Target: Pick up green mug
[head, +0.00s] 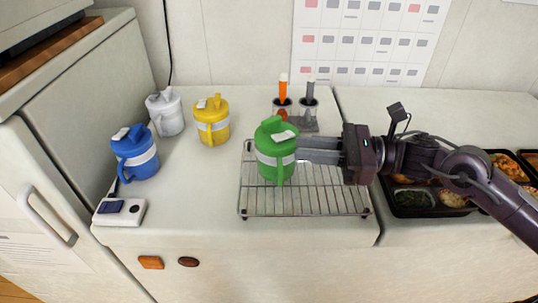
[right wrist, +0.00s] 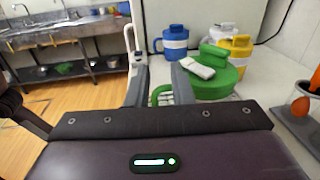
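The green mug (head: 268,152) stands upright on a wire rack, with a green lid, a pale band and a white tab on top. Its handle (head: 280,173) faces the front. My right gripper (head: 299,150) comes in level from the right, its fingertips close at the mug's right side. In the right wrist view the fingers (right wrist: 158,83) are spread apart. The mug's handle (right wrist: 155,92) shows in the gap between them, and the mug's body (right wrist: 225,82) lies right of the right finger. I cannot tell whether a finger touches the mug. My left gripper is not in view.
The wire rack (head: 320,203) is on the white counter. Blue (head: 135,160), white (head: 167,118) and yellow (head: 213,128) mugs stand to the left. A utensil holder (head: 302,125) is behind the rack. Bento trays (head: 432,211) lie at the right under my right arm.

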